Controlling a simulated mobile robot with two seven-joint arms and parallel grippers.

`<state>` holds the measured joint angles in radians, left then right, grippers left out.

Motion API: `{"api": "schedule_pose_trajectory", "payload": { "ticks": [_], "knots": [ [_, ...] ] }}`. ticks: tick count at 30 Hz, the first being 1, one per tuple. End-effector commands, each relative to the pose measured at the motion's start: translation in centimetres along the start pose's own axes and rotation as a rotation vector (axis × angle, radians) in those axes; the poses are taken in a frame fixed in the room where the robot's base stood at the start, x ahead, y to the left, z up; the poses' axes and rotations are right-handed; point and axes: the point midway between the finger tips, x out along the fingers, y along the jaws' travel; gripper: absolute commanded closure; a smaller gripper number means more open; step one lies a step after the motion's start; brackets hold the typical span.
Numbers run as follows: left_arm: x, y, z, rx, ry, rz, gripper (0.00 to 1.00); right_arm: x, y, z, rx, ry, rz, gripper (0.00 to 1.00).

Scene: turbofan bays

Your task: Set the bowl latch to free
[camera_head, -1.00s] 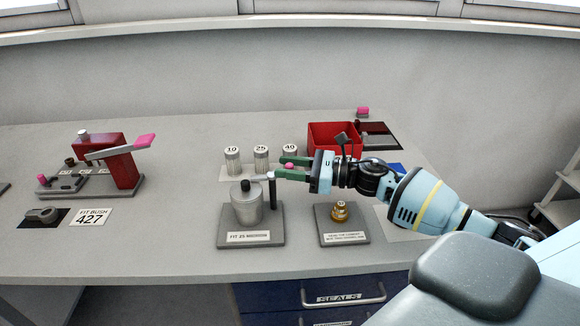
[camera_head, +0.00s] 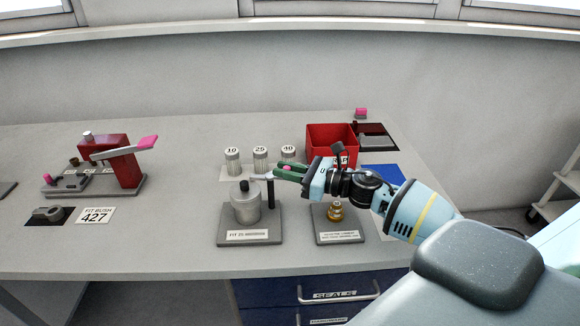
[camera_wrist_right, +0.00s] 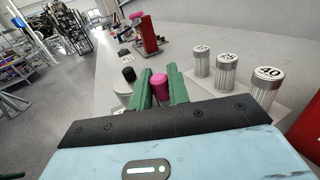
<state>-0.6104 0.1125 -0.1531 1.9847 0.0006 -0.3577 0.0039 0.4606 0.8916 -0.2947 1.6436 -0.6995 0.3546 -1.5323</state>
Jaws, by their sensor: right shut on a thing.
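The bowl (camera_head: 245,208) is a grey metal cup with a black knob on top, standing on a dark grey base with a label. A black post (camera_head: 270,190) stands beside it, and a thin grey latch arm (camera_head: 262,177) runs across the post's top. A pink latch knob (camera_wrist_right: 159,86) lies between the green fingers of my right gripper (camera_wrist_right: 160,90) in the wrist view. My right gripper (camera_head: 286,171) is shut on this knob, right of the post. The fingers hide most of the knob in the head view. My left gripper is not in view.
Three silver cylinders marked 10, 25 and 40 (camera_head: 260,158) stand behind the bowl. A brass fitting (camera_head: 335,211) on its plate lies under my right arm. A red bin (camera_head: 331,137) stands behind the gripper.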

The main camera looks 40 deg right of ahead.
Motion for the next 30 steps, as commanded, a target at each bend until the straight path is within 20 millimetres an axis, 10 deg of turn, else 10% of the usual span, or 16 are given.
{"api": "schedule_pose_trajectory", "payload": {
  "ticks": [9, 30],
  "knots": [
    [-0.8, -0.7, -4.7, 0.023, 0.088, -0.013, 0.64, -0.1, 1.3, 0.8, -0.004, -0.009, -0.247, 1.0],
    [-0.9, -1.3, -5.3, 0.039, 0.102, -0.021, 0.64, 0.8, 3.7, 0.1, 0.006, -0.002, -0.831, 1.0]
  ]
}}
